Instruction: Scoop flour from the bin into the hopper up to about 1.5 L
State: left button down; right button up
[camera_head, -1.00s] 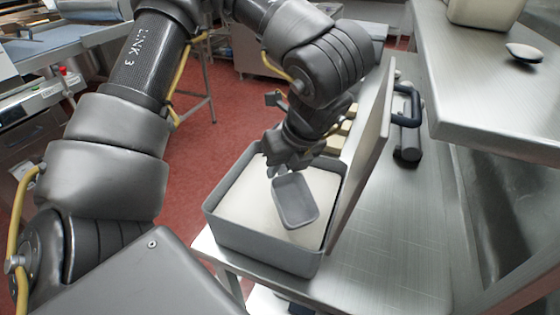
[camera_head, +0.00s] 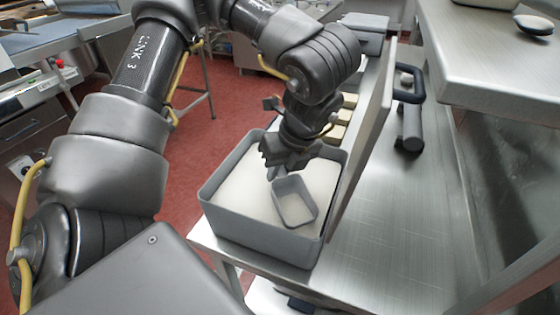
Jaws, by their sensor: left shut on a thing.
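The grey bin (camera_head: 262,243) stands on the steel table and holds pale flour (camera_head: 243,192). My left gripper (camera_head: 276,172) is over the bin, shut on a grey scoop (camera_head: 295,203). The scoop is a small rectangular open tub, in or just above the flour near the bin's front right part. My right gripper is not in view. I cannot identify the hopper in this view.
An upright panel (camera_head: 366,120) stands along the bin's right side. Behind it are a black handle (camera_head: 411,85) and a dark cylinder (camera_head: 412,128). A steel shelf (camera_head: 480,60) overhangs at upper right. The table (camera_head: 385,225) right of the bin is bare.

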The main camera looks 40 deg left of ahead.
pick_arm(q)
jog(key=shift+w+a+f+g+h, duration=0.1)
jog(key=shift+a+f+g+h, duration=0.15)
jog(key=shift+f+h, duration=0.3)
jog(key=shift+w+a+f+g+h, duration=0.15)
jog(key=shift+a+f+h, duration=0.05)
jog(key=shift+f+h, duration=0.3)
jog(key=shift+w+a+f+g+h, duration=0.1)
jog(key=shift+a+f+g+h, duration=0.15)
jog(key=shift+f+h, duration=0.3)
notch_tip(320, 180, up, 11)
jog(key=p, duration=1.1)
jog(key=shift+f, duration=0.25)
